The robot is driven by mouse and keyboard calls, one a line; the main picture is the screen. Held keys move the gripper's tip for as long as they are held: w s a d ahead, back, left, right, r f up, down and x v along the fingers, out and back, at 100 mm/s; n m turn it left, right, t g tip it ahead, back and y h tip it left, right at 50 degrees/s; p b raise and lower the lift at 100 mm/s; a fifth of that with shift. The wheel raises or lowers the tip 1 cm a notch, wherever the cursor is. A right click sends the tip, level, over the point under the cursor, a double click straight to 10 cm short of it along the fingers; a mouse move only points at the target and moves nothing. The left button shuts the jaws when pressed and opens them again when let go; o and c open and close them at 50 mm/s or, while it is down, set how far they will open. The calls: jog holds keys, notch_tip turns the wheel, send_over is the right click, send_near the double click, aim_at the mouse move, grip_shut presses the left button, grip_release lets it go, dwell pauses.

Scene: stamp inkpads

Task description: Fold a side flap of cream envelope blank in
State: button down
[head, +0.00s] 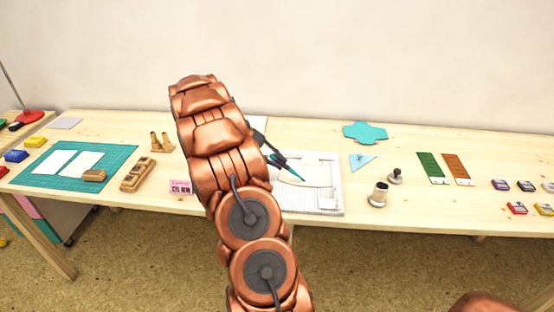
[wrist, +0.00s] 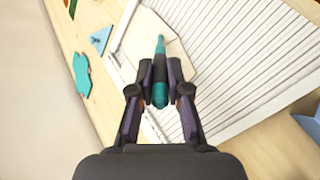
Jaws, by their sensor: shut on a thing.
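My gripper (wrist: 160,92) is shut on a slim teal tool with a dark collar (wrist: 160,50), which points away from me in the wrist view. The tool (head: 287,168) also shows in the head view, beyond my arm. The cream envelope blank (wrist: 146,32) lies under the tool on a white grooved board (wrist: 240,75). In the head view the blank (head: 318,176) is a pale patch on the board (head: 325,207), partly hidden by my arm. The tool's tip is over the blank; I cannot tell whether it touches. The state of the side flaps is unclear.
A teal cut-out blank (head: 365,132) and a light blue triangle (head: 361,161) lie right of the board. Two stamps (head: 379,194) (head: 395,177) stand near them. Green and orange strips (head: 432,167) and several inkpads are farther right. A cutting mat (head: 35,177) is at left.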

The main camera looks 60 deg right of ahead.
dwell(0.4)
jog(key=shift+r+p, duration=1.65)
jog(key=shift+r, duration=1.8)
